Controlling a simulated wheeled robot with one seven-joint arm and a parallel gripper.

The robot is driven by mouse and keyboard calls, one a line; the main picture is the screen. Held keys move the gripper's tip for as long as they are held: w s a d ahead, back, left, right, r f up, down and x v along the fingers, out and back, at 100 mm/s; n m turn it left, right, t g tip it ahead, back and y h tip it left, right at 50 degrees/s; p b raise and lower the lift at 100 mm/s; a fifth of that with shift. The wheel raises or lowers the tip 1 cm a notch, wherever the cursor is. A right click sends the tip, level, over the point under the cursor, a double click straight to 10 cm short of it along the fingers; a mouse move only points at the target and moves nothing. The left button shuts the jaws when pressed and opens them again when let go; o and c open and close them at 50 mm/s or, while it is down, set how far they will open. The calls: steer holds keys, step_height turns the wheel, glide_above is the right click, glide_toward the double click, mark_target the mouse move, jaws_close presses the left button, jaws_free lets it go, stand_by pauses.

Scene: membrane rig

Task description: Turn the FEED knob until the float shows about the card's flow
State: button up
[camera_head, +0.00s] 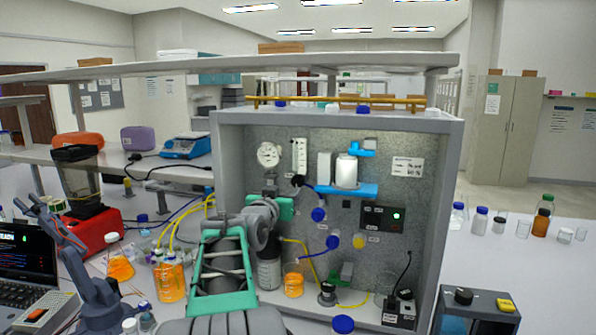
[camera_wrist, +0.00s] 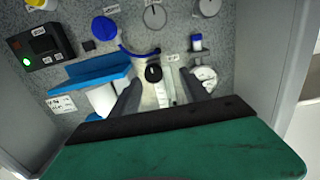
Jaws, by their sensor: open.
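A black round knob (camera_wrist: 153,73) sits on the grey panel just off the end of the flow tube, in the wrist view; its label is too small to read. My gripper (camera_wrist: 161,80) is open, its two fingers pointing at the panel on either side of the knob, with nothing visibly held. I cannot tell whether a finger touches it. The flow tube with its scale (camera_head: 299,155) stands upright on the panel; the float's height cannot be read. A white card (camera_head: 407,167) is on the panel at the right, its text unreadable.
A round gauge (camera_head: 269,155) is left of the tube. A blue shelf (camera_head: 346,190) with a white canister juts out to the right. The rig's side walls (camera_head: 440,220) enclose the space. Bottles and tubing stand below.

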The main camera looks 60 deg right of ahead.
mark_target(297, 180)
steer(key=shift+s+d+r+g+h+p, duration=0.2)
steer(key=shift+s+d+r, duration=0.15)
steer(key=shift+d, duration=0.2)
steer(key=shift+s+d+r+g+h+p, duration=0.15)
steer(key=shift+s+d+r, duration=0.2)
steer(key=shift+d, duration=0.2)
steer(key=d+p, duration=0.1)
steer(key=d, duration=0.2)
steer(key=w+d+p, duration=0.1)
steer(key=d, duration=0.2)
steer(key=shift+w+p, duration=0.1)
steer(key=shift+p, duration=0.3)
steer(key=shift+w+d+f, duration=0.1)
steer(key=shift+d, duration=0.1)
steer(key=shift+f, duration=0.1)
jaws_close()
